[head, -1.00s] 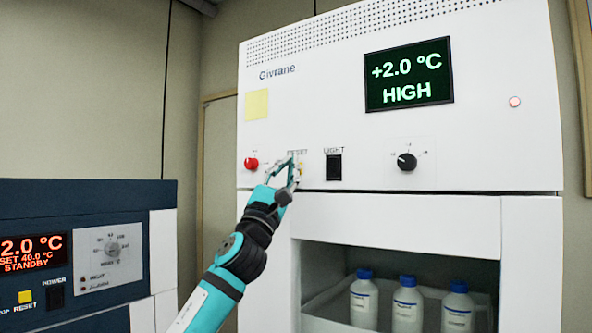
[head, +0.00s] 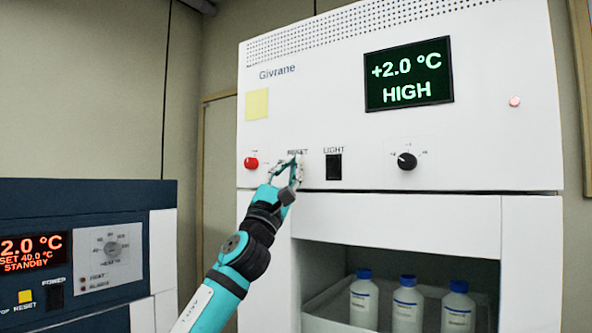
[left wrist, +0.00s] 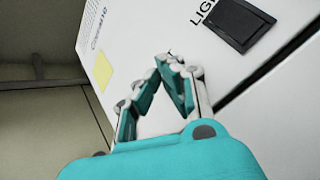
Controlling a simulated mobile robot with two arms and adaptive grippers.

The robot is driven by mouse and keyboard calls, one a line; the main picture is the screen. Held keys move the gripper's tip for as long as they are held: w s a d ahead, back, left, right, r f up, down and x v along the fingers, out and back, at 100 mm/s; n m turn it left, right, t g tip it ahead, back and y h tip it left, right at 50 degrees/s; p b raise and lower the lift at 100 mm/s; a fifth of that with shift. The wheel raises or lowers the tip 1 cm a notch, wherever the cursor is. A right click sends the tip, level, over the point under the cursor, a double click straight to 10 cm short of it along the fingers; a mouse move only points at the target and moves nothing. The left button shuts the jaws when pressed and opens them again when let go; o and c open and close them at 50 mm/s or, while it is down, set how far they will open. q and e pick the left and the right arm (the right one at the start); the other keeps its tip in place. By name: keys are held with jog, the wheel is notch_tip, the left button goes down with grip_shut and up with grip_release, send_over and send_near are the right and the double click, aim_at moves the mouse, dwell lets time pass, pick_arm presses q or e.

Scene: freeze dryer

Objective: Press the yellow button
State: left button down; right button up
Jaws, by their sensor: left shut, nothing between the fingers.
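My left gripper (head: 297,157) is shut and empty, with its fingertips at the RESET label on the white Givrane cabinet's front panel (head: 330,110). In the left wrist view the closed fingertips (left wrist: 172,60) are at the panel, left of the black LIGHT switch (left wrist: 238,22). The yellow button below the RESET label is hidden behind the fingers; I cannot tell whether they touch it. Another yellow button (head: 25,297), marked RESET, is on the dark blue unit at the lower left. My right gripper is not in view.
The LIGHT switch (head: 334,167) is right of the fingers, and a red knob (head: 251,162) is left. A black knob (head: 407,161) is farther right. The display (head: 409,75) reads +2.0 °C HIGH. Several white bottles (head: 407,305) stand in the opening below. A yellow note (head: 257,104) is above the red knob.

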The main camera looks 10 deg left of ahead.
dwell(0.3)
pick_arm(q)
jog(key=shift+w+d, duration=0.1)
jog(key=shift+w, duration=0.25)
dwell(0.4)
dwell(0.4)
jog(key=shift+s+a, duration=0.3)
jog(key=shift+s, duration=0.45)
jog(key=s, duration=0.1)
jog(key=s+a+p, duration=0.1)
jog(key=s, duration=0.1)
jog(key=s+p, duration=0.1)
jog(key=shift+s+a, duration=0.3)
